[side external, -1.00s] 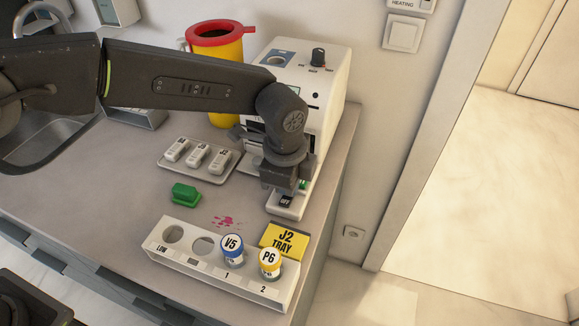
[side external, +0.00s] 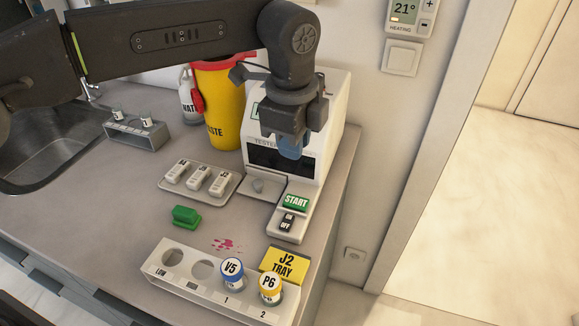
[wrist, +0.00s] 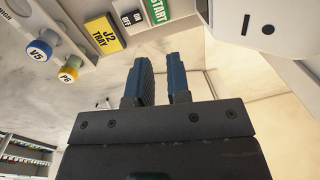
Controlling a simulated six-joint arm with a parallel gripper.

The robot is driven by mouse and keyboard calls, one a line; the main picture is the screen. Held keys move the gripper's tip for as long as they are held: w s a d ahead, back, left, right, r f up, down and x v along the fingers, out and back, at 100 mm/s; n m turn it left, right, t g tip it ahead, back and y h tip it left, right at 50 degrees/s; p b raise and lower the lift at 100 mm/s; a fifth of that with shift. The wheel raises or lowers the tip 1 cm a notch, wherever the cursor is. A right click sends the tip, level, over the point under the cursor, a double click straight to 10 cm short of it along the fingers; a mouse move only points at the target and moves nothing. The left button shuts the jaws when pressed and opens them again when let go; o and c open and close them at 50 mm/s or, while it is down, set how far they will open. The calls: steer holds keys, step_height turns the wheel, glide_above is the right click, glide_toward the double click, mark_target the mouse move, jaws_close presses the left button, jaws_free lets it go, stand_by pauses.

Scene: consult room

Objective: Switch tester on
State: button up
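The tester (side external: 328,125) is a white box at the back right of the counter. Its front foot carries a green START button (side external: 296,202) and, below it, a small dark ON/OFF switch (side external: 288,222). The switch also shows in the wrist view (wrist: 131,19); I cannot tell which side is pressed. My gripper (side external: 291,148) hangs in front of the tester's upper face, above and behind the switch, touching neither. In the wrist view its two blue fingers (wrist: 161,82) are a narrow gap apart and empty. My arm hides much of the tester's top; a greenish patch shows there.
A flat tray (side external: 225,193) with several white cartridges lies left of the tester. A green block (side external: 186,216) and a pink stain are nearer. A rack (side external: 180,274) holds V5 (side external: 232,268) and P6 (side external: 270,285), beside a yellow J2 TRAY card (side external: 284,262). A yellow waste bin (side external: 222,110) stands behind.

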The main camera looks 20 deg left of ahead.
steer(key=o, duration=0.4)
steer(key=s+m, duration=0.2)
steer(key=m, duration=0.1)
steer(key=s+m+t, duration=0.1)
steer(key=s+m, duration=0.3)
steer(key=m, duration=0.1)
steer(key=shift+d+f+m+t, duration=0.15)
steer(key=shift+d+m+t, duration=0.15)
steer(key=shift+d+t, duration=0.1)
steer(key=shift+o, duration=0.6)
steer(key=s+m, duration=0.1)
steer(key=m, duration=0.1)
steer(key=s+m, duration=0.2)
steer(key=s+m+t, duration=0.1)
steer(key=m, duration=0.1)
steer(key=shift+s+a+f+m, duration=0.15)
steer(key=shift+a+f+m, duration=0.15)
steer(key=shift+f+m, duration=0.1)
steer(key=m, duration=0.1)
glide_toward(285, 226)
steer(key=shift+t, duration=0.3)
steer(key=x, duration=0.8)
steer(key=shift+s+f, duration=0.1)
steer(key=shift+s, duration=0.2)
steer(key=shift+c, duration=0.4)
